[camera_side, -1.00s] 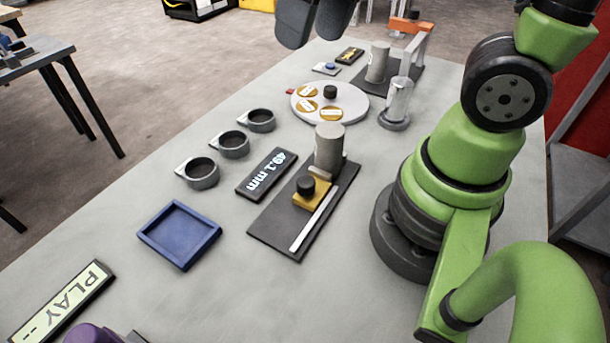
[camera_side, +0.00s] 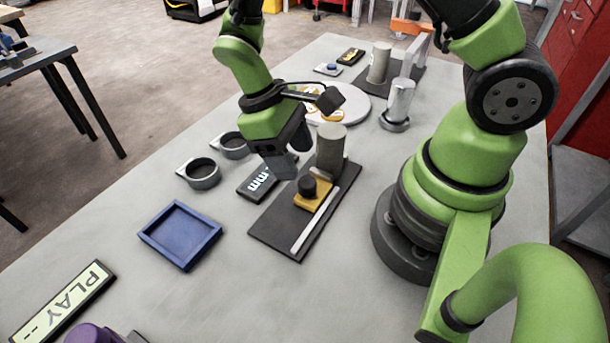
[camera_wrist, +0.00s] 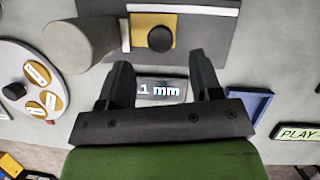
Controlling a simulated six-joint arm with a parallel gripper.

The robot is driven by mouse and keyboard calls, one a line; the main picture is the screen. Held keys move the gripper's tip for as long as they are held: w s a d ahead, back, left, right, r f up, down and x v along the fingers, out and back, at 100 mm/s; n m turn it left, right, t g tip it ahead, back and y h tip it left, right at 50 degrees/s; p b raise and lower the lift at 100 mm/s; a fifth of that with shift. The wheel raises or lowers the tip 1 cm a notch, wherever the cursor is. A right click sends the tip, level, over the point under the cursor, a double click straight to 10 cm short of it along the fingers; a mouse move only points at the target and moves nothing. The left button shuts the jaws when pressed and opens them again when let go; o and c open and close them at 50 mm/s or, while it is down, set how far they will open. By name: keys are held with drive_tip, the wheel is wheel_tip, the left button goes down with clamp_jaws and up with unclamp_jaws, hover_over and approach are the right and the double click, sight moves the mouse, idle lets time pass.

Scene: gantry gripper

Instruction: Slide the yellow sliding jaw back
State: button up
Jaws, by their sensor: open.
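The yellow sliding jaw (camera_side: 322,194) with its black knob (camera_side: 307,186) sits on the dark base plate (camera_side: 273,229), beside a light strip. A grey cylinder (camera_side: 331,148) stands upright at the far end of the plate. In the wrist view the jaw (camera_wrist: 147,24), knob (camera_wrist: 161,39) and cylinder (camera_wrist: 72,46) show beyond my fingers. My gripper (camera_side: 293,166) is over the display, left of the jaw in the side view. In the wrist view its two fingers (camera_wrist: 162,82) are apart with nothing held between them. Whether jaw and cylinder touch is unclear.
The display (camera_side: 257,184) is partly hidden by my gripper. Ring holders (camera_side: 203,173) stand to its left, a blue tray (camera_side: 180,235) at front left. A white turntable (camera_side: 352,104) and glass cylinder (camera_side: 398,103) are behind. Table around the tray is clear.

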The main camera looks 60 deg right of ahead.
sight(306, 181)
drive_tip(key=x, duration=0.5)
drive_tip(key=shift+f, duration=0.2)
clamp_jaws()
drive_tip(key=shift+a, duration=2.1)
unclamp_jaws()
drive_tip(key=v, duration=1)
